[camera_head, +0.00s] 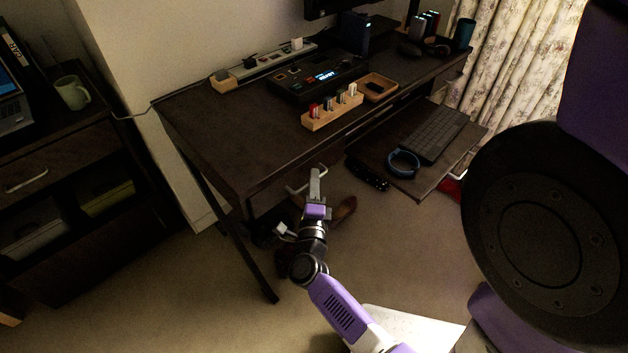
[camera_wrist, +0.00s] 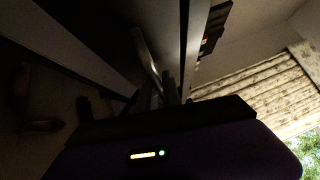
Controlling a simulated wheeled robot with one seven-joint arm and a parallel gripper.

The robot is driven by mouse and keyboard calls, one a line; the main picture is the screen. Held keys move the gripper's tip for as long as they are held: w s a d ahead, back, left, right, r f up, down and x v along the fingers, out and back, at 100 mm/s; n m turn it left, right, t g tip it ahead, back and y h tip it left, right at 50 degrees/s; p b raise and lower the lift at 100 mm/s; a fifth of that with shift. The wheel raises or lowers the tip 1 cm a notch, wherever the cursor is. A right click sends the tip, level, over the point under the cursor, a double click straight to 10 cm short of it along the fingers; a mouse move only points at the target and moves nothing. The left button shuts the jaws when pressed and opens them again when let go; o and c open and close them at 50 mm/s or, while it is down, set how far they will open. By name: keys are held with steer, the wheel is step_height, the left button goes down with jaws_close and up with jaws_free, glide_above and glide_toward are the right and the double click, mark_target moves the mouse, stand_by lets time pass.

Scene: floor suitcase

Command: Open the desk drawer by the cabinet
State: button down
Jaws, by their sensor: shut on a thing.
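The dark desk (camera_head: 215,135) stands against the wall, with the cabinet (camera_head: 90,135) to its left. The desk drawer (camera_head: 268,202) is under the desktop's front edge at the left end; its front is very dark, and I cannot tell whether it stands out at all. Its pale bar handle (camera_head: 293,190) shows beside my fingers. My gripper (camera_head: 316,173) is at this handle, shut on it. In the wrist view the handle (camera_wrist: 146,50) runs as a light bar down to my gripper (camera_wrist: 166,88), whose fingers partly hide it.
A pulled-out keyboard tray (camera_head: 440,165) with a keyboard and blue headband juts out to the right. Shoes (camera_head: 343,209) lie beneath the desk. Open carpet (camera_head: 190,300) lies at the lower left.

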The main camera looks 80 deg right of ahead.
steer(key=s+a, duration=0.7)
steer(key=s, duration=0.4)
steer(key=s+a, duration=0.7)
steer(key=s, duration=0.5)
steer(key=shift+s+a, duration=0.3)
steer(key=c, duration=1.8)
jaws_free()
steer(key=v, duration=0.7)
steer(key=shift+a, duration=0.35)
steer(key=shift+s+f, duration=0.15)
